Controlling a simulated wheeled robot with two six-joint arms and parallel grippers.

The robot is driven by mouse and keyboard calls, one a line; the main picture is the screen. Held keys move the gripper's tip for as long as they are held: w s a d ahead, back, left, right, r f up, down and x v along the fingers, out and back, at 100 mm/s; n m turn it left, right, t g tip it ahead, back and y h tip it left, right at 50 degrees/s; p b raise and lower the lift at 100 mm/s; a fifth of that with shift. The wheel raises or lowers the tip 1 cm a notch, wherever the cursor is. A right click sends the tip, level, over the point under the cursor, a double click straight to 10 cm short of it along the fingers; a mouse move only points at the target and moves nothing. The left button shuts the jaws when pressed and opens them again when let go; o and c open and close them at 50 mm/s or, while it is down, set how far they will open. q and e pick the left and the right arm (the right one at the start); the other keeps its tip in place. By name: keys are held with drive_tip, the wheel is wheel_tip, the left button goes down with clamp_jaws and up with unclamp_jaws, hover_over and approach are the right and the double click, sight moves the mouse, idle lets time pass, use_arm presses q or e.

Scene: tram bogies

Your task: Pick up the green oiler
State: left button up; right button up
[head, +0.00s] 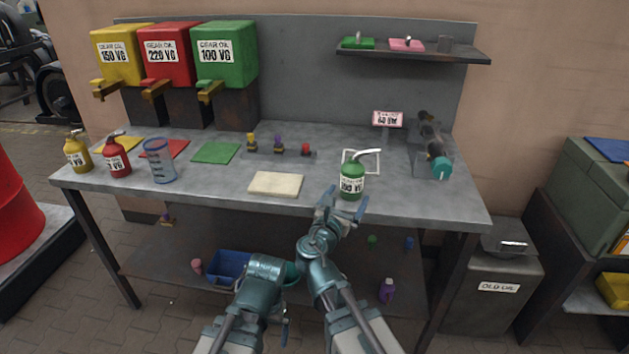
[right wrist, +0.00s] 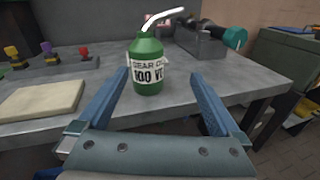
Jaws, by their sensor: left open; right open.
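The green oiler (head: 352,181) stands upright near the front edge of the bench, right of the cream pad. It has a white label and a bent pale spout. In the right wrist view the green oiler (right wrist: 147,66) stands ahead, between the lines of the two fingers. My right gripper (head: 343,203) is open and empty, just in front of the oiler; its blue fingers also show in the right wrist view (right wrist: 160,90). My left gripper (head: 283,312) is low in front of the bench, below the top, away from the oiler; its fingers are mostly hidden.
The bench top (head: 222,183) is clear near its front middle. A cream pad (head: 277,184) lies left of the oiler. A yellow oiler (head: 77,152), a red oiler (head: 116,158) and a clear jug (head: 160,162) stand at left. A grey box (head: 432,158) with tools stands at right.

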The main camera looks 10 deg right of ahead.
sight(351, 173)
drive_tip(key=shift+n+t, duration=0.3)
drive_tip(key=shift+n, duration=0.5)
drive_tip(key=x, duration=0.3)
drive_tip(key=a+x, duration=0.1)
drive_tip(key=x, duration=0.2)
drive_tip(key=w+a+x, duration=0.1)
drive_tip(key=x, duration=0.2)
drive_tip(key=shift+r, duration=0.15)
drive_tip(key=x, duration=0.5)
drive_tip(key=shift+w, duration=0.2)
drive_tip(key=shift+s+a, duration=0.1)
clamp_jaws()
